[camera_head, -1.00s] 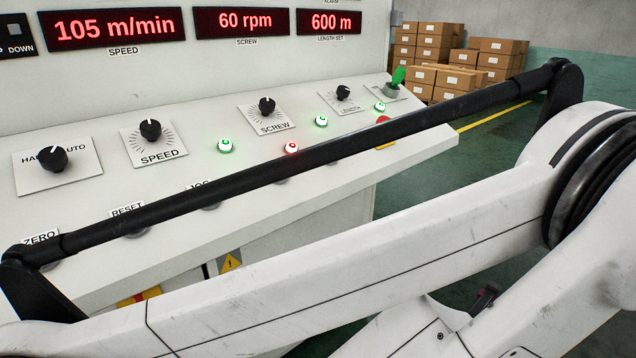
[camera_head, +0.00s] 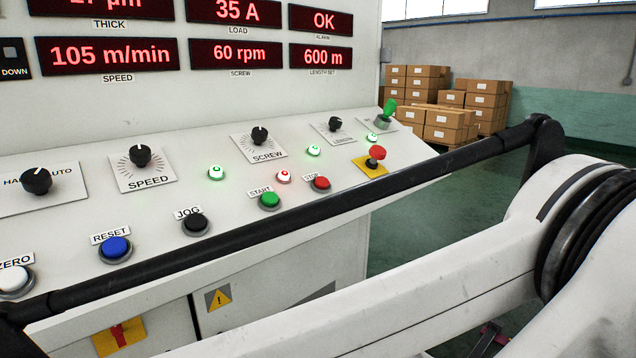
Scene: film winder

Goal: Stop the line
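The control panel (camera_head: 225,240) slopes across the left and middle of the view. The red STOP button (camera_head: 320,184) sits on it, right of the green START button (camera_head: 269,201). A red mushroom button (camera_head: 377,152) stands on a yellow plate further right. A red-lit button (camera_head: 283,177) glows above START. The displays show a speed of 105 m/min (camera_head: 110,56), 60 rpm screw (camera_head: 236,54) and OK for alarm (camera_head: 321,20). My arm crosses in front of the panel's lower edge. My gripper is not in view.
Black JOG (camera_head: 195,222), blue RESET (camera_head: 115,249) and white ZERO (camera_head: 15,282) buttons lie left of START. Rotary knobs (camera_head: 140,156) line the row above. Cardboard boxes (camera_head: 447,122) stand behind on open floor.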

